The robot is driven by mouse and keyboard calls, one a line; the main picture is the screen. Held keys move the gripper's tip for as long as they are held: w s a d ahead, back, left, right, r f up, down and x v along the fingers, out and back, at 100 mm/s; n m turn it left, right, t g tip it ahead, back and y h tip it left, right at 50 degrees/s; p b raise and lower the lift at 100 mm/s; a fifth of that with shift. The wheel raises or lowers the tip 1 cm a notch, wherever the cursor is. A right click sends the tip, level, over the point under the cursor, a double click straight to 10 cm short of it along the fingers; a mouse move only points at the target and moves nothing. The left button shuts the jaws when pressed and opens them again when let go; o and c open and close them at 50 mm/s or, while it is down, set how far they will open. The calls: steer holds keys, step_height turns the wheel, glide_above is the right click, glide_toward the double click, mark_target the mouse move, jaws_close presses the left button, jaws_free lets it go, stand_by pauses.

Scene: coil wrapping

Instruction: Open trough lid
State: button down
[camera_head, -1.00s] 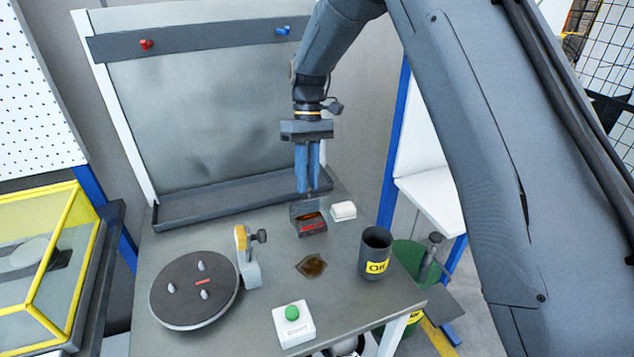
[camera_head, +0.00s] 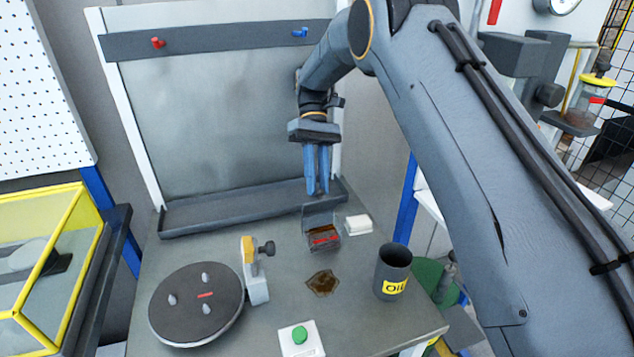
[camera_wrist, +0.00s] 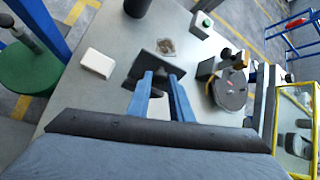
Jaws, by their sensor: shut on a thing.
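The trough (camera_head: 325,240) is a small dark box on the table. It has a brown inside and a red mark. Its grey lid (camera_head: 318,214) stands raised at the back edge, so the inside shows from the front. My gripper (camera_head: 317,192) points down with its blue fingers at the lid's top edge, shut on the lid. In the wrist view the fingers (camera_wrist: 160,76) reach the dark lid plate (camera_wrist: 152,64), which hides most of the trough.
A white block (camera_head: 359,225) lies right beside the trough. In front are a brown stain (camera_head: 322,284), an oil cup (camera_head: 394,265), a round turntable (camera_head: 190,320), a yellow-topped clamp (camera_head: 253,270) and a green button box (camera_head: 301,345). A ledge (camera_head: 240,207) runs behind.

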steer(key=c, duration=1.6)
jaws_free()
